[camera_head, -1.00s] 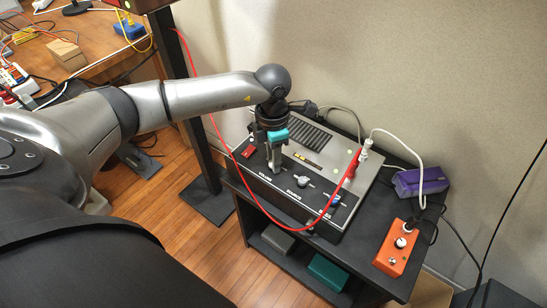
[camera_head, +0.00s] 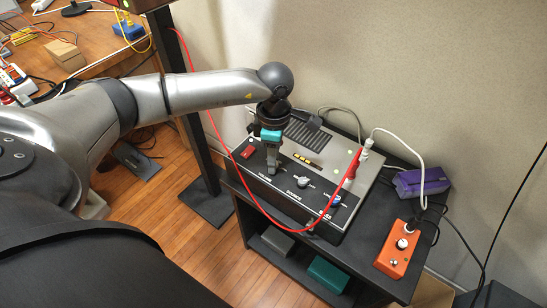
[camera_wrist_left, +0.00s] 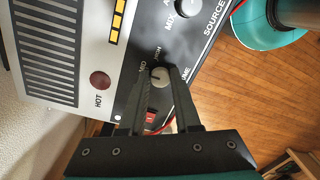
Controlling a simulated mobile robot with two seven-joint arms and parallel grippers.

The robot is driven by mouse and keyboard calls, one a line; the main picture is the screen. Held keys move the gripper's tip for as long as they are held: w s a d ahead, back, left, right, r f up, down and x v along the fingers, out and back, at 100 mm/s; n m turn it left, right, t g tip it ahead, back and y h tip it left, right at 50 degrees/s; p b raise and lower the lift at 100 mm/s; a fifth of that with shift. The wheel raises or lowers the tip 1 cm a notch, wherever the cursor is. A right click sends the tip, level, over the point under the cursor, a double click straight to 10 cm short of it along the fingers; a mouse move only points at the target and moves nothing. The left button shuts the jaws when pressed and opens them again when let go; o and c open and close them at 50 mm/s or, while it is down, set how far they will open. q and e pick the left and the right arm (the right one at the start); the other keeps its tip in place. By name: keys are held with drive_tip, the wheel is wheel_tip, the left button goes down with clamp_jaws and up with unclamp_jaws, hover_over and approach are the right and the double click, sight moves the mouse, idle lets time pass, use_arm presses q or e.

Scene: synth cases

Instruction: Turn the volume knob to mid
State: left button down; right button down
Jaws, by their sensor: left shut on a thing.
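The volume knob (camera_wrist_left: 160,77) is a small pale round knob on the black front panel of a grey device (camera_head: 315,143). In the left wrist view it sits between the fingertips of my left gripper (camera_wrist_left: 159,74), which is shut on it. The printed words MID and HIGH show beside the knob; which one its mark faces is too small to tell surely. In the head view my left gripper (camera_head: 272,168) points down at the panel's left part, and its fingers hide the knob. My right gripper is in neither view.
The source knob (camera_head: 302,181) and a blue-topped control (camera_head: 334,199) lie right along the panel. A red switch (camera_head: 248,152) is left of the gripper. A red cable (camera_head: 265,208) loops across the front. An orange box (camera_head: 398,249) stands right on the black stand.

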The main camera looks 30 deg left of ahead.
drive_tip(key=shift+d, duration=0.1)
use_arm(q)
drive_tip(key=c, duration=0.6)
unclamp_jaws()
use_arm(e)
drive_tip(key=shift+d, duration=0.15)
use_arm(q)
drive_tip(key=shift+r, duration=0.65)
drive_tip(key=r+p, duration=0.1)
drive_tip(key=r, duration=0.3)
drive_tip(key=r+p, duration=0.2)
drive_tip(key=r, duration=0.3)
drive_tip(key=r+p, duration=0.1)
drive_tip(key=r, duration=0.4)
drive_tip(key=shift+w+a, duration=0.1)
drive_tip(key=shift+w, duration=0.15)
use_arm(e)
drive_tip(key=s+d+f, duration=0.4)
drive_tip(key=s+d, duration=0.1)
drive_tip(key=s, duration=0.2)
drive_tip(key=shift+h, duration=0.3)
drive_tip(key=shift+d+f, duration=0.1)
